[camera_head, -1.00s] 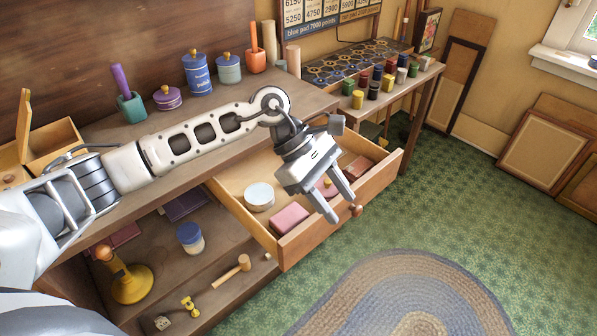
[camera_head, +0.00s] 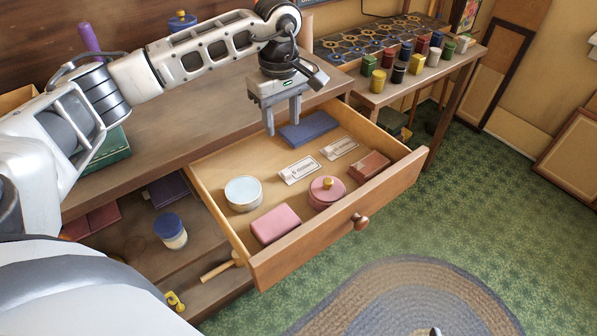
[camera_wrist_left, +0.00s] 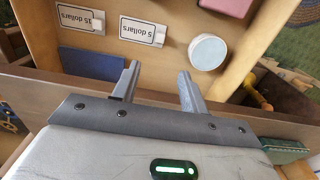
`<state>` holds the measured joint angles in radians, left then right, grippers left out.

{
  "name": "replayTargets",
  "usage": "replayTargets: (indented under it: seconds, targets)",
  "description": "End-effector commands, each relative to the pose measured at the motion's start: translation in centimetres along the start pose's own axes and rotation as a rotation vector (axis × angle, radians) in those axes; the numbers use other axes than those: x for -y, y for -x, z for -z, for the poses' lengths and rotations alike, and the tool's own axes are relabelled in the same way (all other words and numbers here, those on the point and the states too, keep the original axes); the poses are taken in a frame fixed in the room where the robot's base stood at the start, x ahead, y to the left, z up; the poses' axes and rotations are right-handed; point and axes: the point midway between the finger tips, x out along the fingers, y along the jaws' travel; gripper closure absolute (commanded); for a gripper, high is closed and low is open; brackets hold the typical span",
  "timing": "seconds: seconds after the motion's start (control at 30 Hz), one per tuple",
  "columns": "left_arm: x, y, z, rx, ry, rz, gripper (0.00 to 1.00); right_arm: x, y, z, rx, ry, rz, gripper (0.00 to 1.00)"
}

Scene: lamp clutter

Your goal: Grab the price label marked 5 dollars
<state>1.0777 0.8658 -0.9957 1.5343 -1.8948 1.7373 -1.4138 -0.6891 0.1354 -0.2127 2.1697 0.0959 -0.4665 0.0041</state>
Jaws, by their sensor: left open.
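Two white price labels lie inside the open drawer (camera_head: 222,222). The label reading 5 dollars (camera_wrist_left: 143,30) is the one closer to the round tin; in the head view this label (camera_head: 300,170) is the left one. The other label reads 15 dollars (camera_wrist_left: 80,18); in the head view it (camera_head: 340,148) lies farther right. My left gripper (camera_head: 283,122) is open and empty, pointing down above the back of the drawer. In the left wrist view the fingers (camera_wrist_left: 159,71) are apart, with the 5 dollars label beyond them.
The drawer also holds a pale round tin (camera_head: 243,193), a pink block (camera_head: 275,223), a pink lidded pot (camera_head: 326,193), a reddish-brown box (camera_head: 369,167) and a blue flat box (camera_head: 308,129). The cabinet top (camera_head: 190,105) overhangs the drawer's back. Paint jars (camera_head: 398,74) stand on the table at right.

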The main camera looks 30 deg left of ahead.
Motion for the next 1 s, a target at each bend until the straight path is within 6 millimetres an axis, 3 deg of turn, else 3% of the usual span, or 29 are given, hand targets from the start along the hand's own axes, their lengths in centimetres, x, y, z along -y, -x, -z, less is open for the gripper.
replayTargets:
  seconds: [0.3, 1.0]
  targets:
    - [0.1, -6.8, -0.1, 0.003, 0.000, 0.003, 0.56, 0.1, 0.1, 0.1, 0.002, 0.001, 0.000, 0.48]
    - [-0.2, -14.0, 0.1, 0.001, 0.000, 0.000, 0.56, 0.0, 0.2, 0.2, 0.007, 0.006, -0.003, 0.48]
